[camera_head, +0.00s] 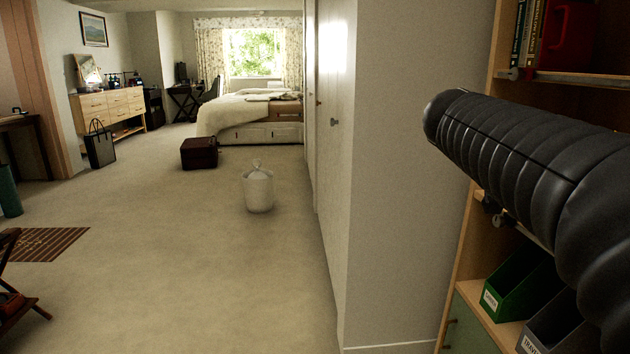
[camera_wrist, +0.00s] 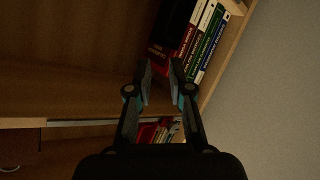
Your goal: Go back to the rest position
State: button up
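My gripper (camera_wrist: 159,84) shows in the wrist view with its two fingers apart and nothing between them. It is in front of a wooden bookshelf (camera_wrist: 70,85), with several upright books (camera_wrist: 204,42) just beyond the fingertips. I cannot tell how far the fingertips are from the books. In the head view a dark ribbed part of my arm crosses the right side in front of the shelf, and the gripper itself is not visible there.
The bookshelf (camera_head: 466,262) stands at the right beside a wall (camera_head: 410,130), with a green file box (camera_head: 518,285) low down. A bed (camera_head: 240,115) is behind. The central floor is clear.

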jog(key=s+a+f+n+y, duration=0.3)
jog(key=s+a+f+y, duration=0.3)
jog(key=s+a+f, duration=0.4)
jog(key=s+a+f+n+g+y, duration=0.1)
jog(key=s+a+f+n+y, duration=0.3)
jog(key=s+a+f, duration=0.6)
notch_tip(320, 180, down, 8)
jog(key=shift+s+r+y, duration=0.2)
jog(key=shift+s+y, duration=0.7)
jog(key=shift+s, duration=0.35)
